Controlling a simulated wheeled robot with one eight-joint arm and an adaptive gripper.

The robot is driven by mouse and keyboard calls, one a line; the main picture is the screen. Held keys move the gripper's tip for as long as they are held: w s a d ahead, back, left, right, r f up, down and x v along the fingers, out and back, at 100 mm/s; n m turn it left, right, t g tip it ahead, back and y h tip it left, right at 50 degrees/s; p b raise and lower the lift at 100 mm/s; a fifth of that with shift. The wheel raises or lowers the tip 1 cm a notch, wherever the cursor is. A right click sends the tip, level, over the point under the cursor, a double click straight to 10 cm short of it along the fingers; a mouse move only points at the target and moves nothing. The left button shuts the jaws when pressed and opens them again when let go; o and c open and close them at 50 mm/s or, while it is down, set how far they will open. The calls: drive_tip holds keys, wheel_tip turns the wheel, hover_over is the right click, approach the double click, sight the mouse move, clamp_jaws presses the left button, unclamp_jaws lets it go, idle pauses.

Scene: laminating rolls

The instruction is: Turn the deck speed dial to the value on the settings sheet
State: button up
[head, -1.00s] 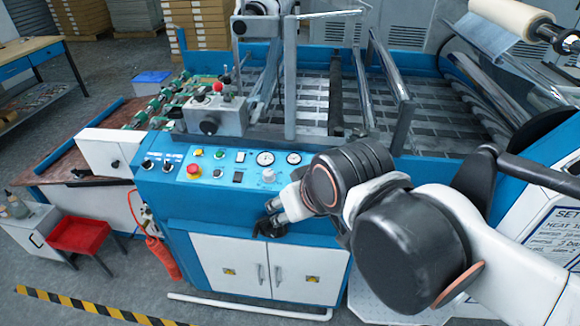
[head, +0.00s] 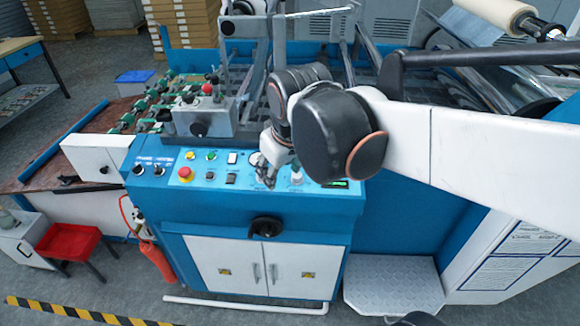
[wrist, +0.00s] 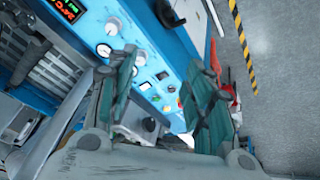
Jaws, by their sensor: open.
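A white knob (head: 296,177), apparently the speed dial, stands on the blue control panel beside a lit display (head: 336,184). It also shows in the wrist view as a white knob (wrist: 112,25) below the display (wrist: 68,10). Its label and pointer are too small to read. My gripper (head: 266,178) is over the panel, left of the knob in the head view, partly hiding the gauges. In the wrist view my gripper (wrist: 162,58) has its green fingers spread, with nothing between them. The framed sheet (head: 525,240) at lower right is cut off and unreadable.
A red emergency button (head: 185,174) and several small switches sit left on the panel. A grey block with a red knob (head: 208,89) stands behind the panel.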

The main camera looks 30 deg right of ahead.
drive_tip(key=w+d+f+n+g+p, duration=0.1)
drive_tip(key=w+d+n+g, duration=0.1)
drive_tip(key=w+d, duration=0.4)
drive_tip(key=n+g+h+p, duration=0.1)
drive_tip(key=g, duration=0.1)
approach(296, 175)
drive_tip(key=f+b, duration=0.1)
drive_tip(key=f, duration=0.2)
drive_tip(key=d+f+b, duration=0.1)
drive_tip(key=f, duration=0.2)
drive_tip(key=w+d+f+b, duration=0.1)
drive_tip(key=f+b, duration=0.1)
drive_tip(key=f, duration=0.1)
drive_tip(key=shift+f, duration=0.15)
drive_tip(key=shift+a, duration=0.1)
drive_tip(key=shift+c, duration=0.6)
drive_tip(key=c, duration=1)
